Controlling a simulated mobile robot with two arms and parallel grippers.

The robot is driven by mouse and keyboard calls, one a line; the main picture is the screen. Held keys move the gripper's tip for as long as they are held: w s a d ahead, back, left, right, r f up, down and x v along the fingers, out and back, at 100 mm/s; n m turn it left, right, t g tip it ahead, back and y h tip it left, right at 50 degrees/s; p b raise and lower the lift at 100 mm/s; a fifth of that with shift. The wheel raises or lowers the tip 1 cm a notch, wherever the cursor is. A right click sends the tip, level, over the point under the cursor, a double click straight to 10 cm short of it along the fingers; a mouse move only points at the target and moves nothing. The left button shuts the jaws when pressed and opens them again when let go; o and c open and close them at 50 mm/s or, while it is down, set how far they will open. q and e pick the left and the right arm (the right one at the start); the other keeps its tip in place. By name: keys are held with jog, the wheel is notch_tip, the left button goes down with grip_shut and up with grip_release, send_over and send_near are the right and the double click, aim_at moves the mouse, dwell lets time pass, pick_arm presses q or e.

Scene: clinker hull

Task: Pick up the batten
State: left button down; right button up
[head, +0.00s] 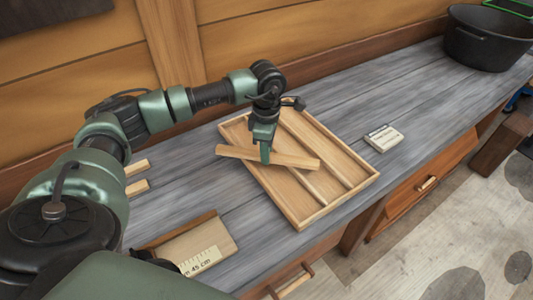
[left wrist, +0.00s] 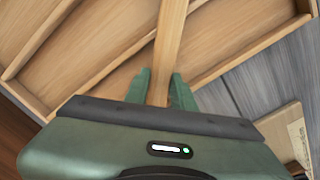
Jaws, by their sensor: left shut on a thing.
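The batten (head: 295,160) is a light wooden strip, and in the head view it lies crosswise above the wooden tray (head: 360,184). My left gripper (head: 265,153) is shut on the batten, with its fingers on either side of it. In the left wrist view the batten (left wrist: 170,42) runs up from between the green fingertips of my left gripper (left wrist: 160,88). The divided tray (left wrist: 104,68) is behind it there. The batten appears raised over the tray, but its exact height cannot be told. My right gripper is not in view.
The grey plank bench (head: 370,90) has free room behind and right of the tray. A small labelled box (head: 383,138) sits right of it. A black tub (head: 487,40) stands at the far right. Wooden pieces (head: 137,168) lie left, and a board with a ruler (head: 200,240) lies in front.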

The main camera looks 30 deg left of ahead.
pick_arm(q)
notch_tip(320, 180, up, 19)
jog(key=b, duration=0.3)
notch_tip(320, 180, down, 16)
jog(key=m, duration=0.8)
jog(key=shift+m, duration=0.4)
notch_tip(320, 180, down, 5)
jog(key=shift+f, duration=0.1)
jog(key=shift+f, duration=0.1)
